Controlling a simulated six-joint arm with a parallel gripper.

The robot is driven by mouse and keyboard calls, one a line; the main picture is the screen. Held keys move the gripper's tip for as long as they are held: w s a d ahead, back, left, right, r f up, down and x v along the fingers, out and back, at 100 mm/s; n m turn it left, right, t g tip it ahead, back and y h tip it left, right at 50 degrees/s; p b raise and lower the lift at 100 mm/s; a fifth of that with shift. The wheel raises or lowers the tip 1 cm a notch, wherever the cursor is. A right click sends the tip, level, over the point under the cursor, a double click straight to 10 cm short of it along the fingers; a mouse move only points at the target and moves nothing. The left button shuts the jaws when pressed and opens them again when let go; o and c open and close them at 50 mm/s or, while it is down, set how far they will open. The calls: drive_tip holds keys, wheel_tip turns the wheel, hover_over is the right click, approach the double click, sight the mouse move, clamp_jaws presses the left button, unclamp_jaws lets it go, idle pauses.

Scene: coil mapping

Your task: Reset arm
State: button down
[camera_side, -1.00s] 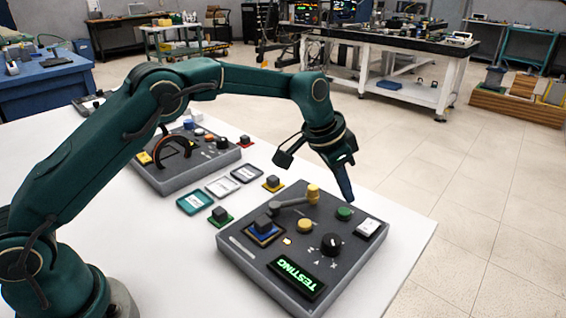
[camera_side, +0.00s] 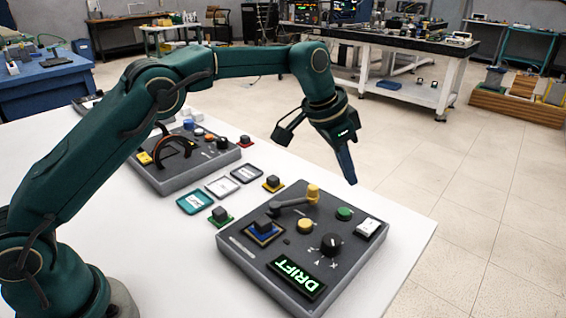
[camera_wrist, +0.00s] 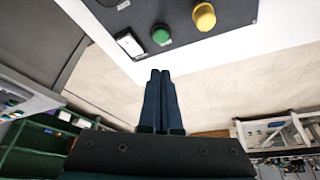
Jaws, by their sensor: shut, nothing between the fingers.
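My gripper (camera_side: 350,180) is shut and empty, pointing down in the air above the far right edge of the white table. In the wrist view its fingers (camera_wrist: 160,75) lie together with nothing between them. The dark control box (camera_side: 235,238) sits on the table below. Its screen (camera_side: 297,277) reads DRIFT in green. It bears a black dial (camera_side: 331,243), a green button (camera_side: 344,214), a yellow button (camera_side: 305,226), a white switch (camera_side: 368,228) and a grey lever with a yellow knob (camera_side: 313,192). A dark block (camera_side: 263,225) sits on its blue-framed pad.
A second box (camera_side: 180,180) stands further back, partly behind my arm. Small trays (camera_side: 195,203) and coloured pads with dark blocks, one green (camera_side: 220,217) and one yellow (camera_side: 273,184), lie between the boxes. Open floor lies right of the table (camera_side: 405,240).

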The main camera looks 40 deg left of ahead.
drive_tip(key=s+a+r+t, duration=0.2)
drive_tip(key=s+a+r, duration=0.1)
drive_tip(key=r, duration=0.8)
drive_tip(key=s+a+r+n, duration=0.2)
drive_tip(key=s+a+r, duration=0.2)
drive_tip(key=s, duration=0.5)
drive_tip(key=s+a+f+n+y, duration=0.1)
drive_tip(key=s+f+n, duration=0.1)
drive_tip(key=s+f, duration=0.3)
drive_tip(key=s+a+f+n+y, duration=0.1)
drive_tip(key=s+a+f+n, duration=0.1)
drive_tip(key=s+f, duration=0.4)
drive_tip(key=s, duration=0.5)
drive_tip(key=shift+s+a+f, duration=0.15)
drive_tip(key=shift+s, duration=0.15)
idle(0.6)
